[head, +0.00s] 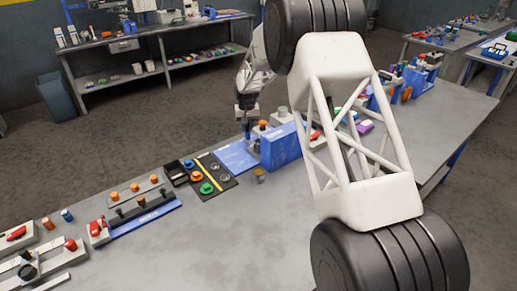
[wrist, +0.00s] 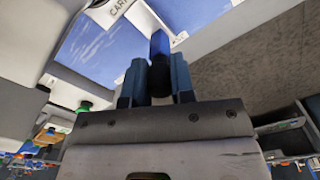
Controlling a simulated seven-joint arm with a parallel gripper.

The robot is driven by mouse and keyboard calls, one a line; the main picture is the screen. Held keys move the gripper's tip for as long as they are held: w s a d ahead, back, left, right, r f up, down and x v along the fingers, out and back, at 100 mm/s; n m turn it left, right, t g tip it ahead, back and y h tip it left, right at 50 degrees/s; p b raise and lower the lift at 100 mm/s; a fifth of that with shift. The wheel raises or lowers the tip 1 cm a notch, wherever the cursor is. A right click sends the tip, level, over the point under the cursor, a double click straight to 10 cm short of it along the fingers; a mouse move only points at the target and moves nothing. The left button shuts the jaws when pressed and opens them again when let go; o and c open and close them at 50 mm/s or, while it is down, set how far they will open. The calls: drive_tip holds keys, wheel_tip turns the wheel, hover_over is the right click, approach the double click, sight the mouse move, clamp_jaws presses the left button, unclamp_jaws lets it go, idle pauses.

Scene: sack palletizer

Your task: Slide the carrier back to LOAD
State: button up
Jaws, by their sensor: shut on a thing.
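My gripper (head: 247,121) is at the blue palletizer station (head: 285,146) near the middle of the head view. In the wrist view its two blue-grey fingers (wrist: 160,82) are shut on a dark upright handle with a blue end (wrist: 160,45). The carrier's body and the LOAD mark cannot be made out; my arm and gripper hide part of the station.
A dark button panel (head: 213,187) with green and orange buttons lies left of the station. More fixtures (head: 137,214) line the bench to the left. The front of the grey bench (head: 225,250) is clear.

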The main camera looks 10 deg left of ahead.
drive_tip(key=shift+s+a, duration=3.9)
drive_tip(key=o, duration=1)
drive_tip(key=shift+o, duration=0.2)
drive_tip(key=shift+r, duration=0.2)
drive_tip(key=shift+r, duration=1.45)
drive_tip(key=shift+r, duration=0.75)
drive_tip(key=shift+r, duration=1.6)
